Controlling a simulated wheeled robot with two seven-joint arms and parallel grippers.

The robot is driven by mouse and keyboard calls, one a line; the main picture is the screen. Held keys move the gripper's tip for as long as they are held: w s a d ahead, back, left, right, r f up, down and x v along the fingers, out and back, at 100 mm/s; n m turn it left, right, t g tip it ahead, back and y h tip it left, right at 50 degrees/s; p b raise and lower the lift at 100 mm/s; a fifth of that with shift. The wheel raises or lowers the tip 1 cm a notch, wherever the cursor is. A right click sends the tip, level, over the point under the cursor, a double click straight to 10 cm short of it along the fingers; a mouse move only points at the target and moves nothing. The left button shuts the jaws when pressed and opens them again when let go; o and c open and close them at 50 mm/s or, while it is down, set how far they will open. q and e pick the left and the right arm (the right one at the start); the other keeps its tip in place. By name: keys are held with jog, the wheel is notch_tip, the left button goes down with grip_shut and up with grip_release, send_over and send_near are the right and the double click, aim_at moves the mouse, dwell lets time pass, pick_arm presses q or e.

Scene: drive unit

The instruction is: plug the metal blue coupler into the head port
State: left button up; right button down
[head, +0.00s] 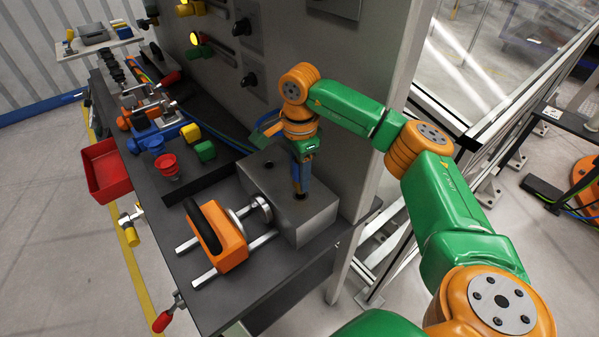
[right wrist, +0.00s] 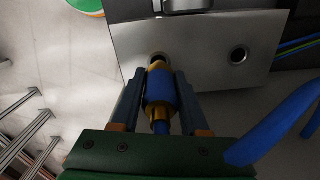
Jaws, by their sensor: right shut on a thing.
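The metal blue coupler (right wrist: 159,88), a blue body with brass-coloured ends, is between the two fingers of my right gripper (right wrist: 159,76), which is shut on it. In the head view my right gripper (head: 300,186) points down at the top of the grey metal block (head: 311,223). The coupler's front end is at a dark round port (right wrist: 158,57) in that block and overlaps its near edge. I cannot tell how deep it sits. A second, empty port (right wrist: 238,54) is to the right in the wrist view. My left gripper is not in view.
An orange clamp unit (head: 228,250) with a black handle and two rods lies beside the block. The grey panel (head: 330,60) rises behind. A blue hose (right wrist: 283,122) curves at right.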

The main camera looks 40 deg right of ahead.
aim_at(285, 192)
jog(key=shift+f+b, duration=1.3)
jog(key=shift+f, duration=0.75)
jog(key=shift+w, duration=0.1)
jog(key=shift+c, duration=1.7)
grip_release()
